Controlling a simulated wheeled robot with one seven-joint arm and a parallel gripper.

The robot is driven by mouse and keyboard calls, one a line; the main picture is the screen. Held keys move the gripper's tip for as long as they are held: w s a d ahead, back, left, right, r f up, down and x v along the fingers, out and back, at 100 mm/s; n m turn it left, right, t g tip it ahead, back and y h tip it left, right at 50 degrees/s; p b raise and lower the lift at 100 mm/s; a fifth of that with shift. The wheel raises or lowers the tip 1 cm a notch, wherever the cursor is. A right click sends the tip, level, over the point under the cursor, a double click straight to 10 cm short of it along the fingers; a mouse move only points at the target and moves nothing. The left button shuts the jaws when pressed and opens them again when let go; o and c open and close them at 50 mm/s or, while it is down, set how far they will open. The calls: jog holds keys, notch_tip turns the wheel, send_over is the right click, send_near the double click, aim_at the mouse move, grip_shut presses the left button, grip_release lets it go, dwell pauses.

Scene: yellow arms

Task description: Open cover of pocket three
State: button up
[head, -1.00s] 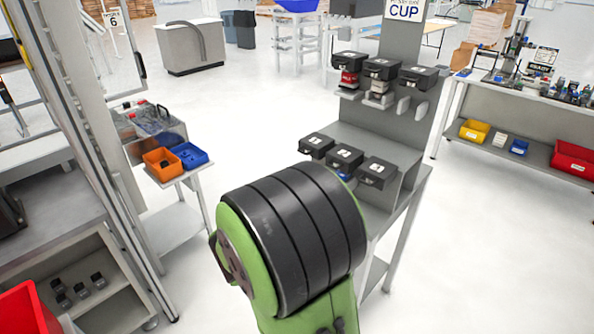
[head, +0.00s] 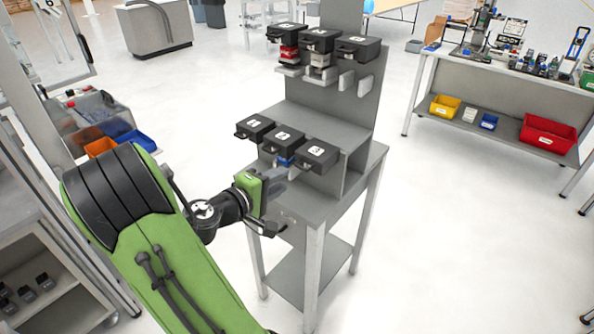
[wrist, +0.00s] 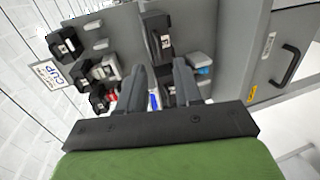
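Pocket three (head: 316,153) is the right black box of the lower row on the grey stand, with a white number on its cover. Its cover looks shut. My gripper (head: 279,180) is in front of and a little below the lower row, left of pocket three and apart from it as far as I can tell. In the wrist view, my gripper's fingers (wrist: 161,82) are spread with nothing held between them. A black box, likely pocket three (wrist: 158,38), shows just beyond the fingertips; another box is partly hidden behind the fingers.
Pocket one (head: 254,127) and pocket two (head: 284,139) stand to the left, with a blue item under pocket two. An upper row of black boxes (head: 318,42) is above. The stand's grey tabletop (head: 312,205) lies below. A workbench (head: 500,75) is at the right.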

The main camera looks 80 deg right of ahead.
aim_at(302, 169)
jog(key=x, duration=0.8)
jog(key=shift+s+d, duration=0.1)
jog(key=shift+s, duration=0.05)
grip_shut()
jog(key=shift+f, duration=0.15)
dwell(0.8)
